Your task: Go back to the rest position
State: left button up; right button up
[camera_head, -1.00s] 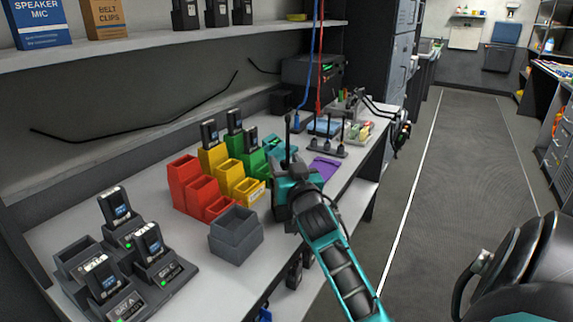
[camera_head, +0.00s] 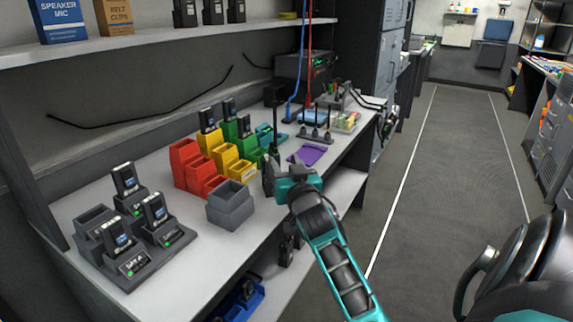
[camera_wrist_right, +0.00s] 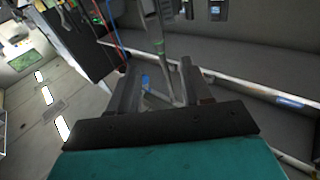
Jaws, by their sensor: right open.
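My right gripper (camera_head: 268,177), on a teal and black arm, is over the front edge of the workbench (camera_head: 285,215), right of the grey bin (camera_head: 232,208). In the right wrist view, its two dark fingers (camera_wrist_right: 160,85) stand apart. A blurred grey upright shape shows in the gap; I cannot tell whether it lies between the fingers or beyond them. In the head view a thin black antenna (camera_head: 274,138) rises just behind the gripper. The gripper hides part of the bench there. My left gripper is not in view.
Red bins (camera_head: 186,165), yellow bins (camera_head: 222,152) and green bins (camera_head: 243,142) stand mid-bench. A battery charger rack (camera_head: 130,262) is at the left, a purple pad (camera_head: 307,154) behind the gripper. A shelf runs above. The aisle floor (camera_head: 440,180) at right is clear.

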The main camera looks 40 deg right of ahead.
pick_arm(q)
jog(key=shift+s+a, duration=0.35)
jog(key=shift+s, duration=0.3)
pick_arm(e)
jog(key=shift+s+a, duration=0.3)
jog(key=shift+s, duration=0.35)
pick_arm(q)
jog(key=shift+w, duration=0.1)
pick_arm(e)
jog(key=shift+w, duration=0.1)
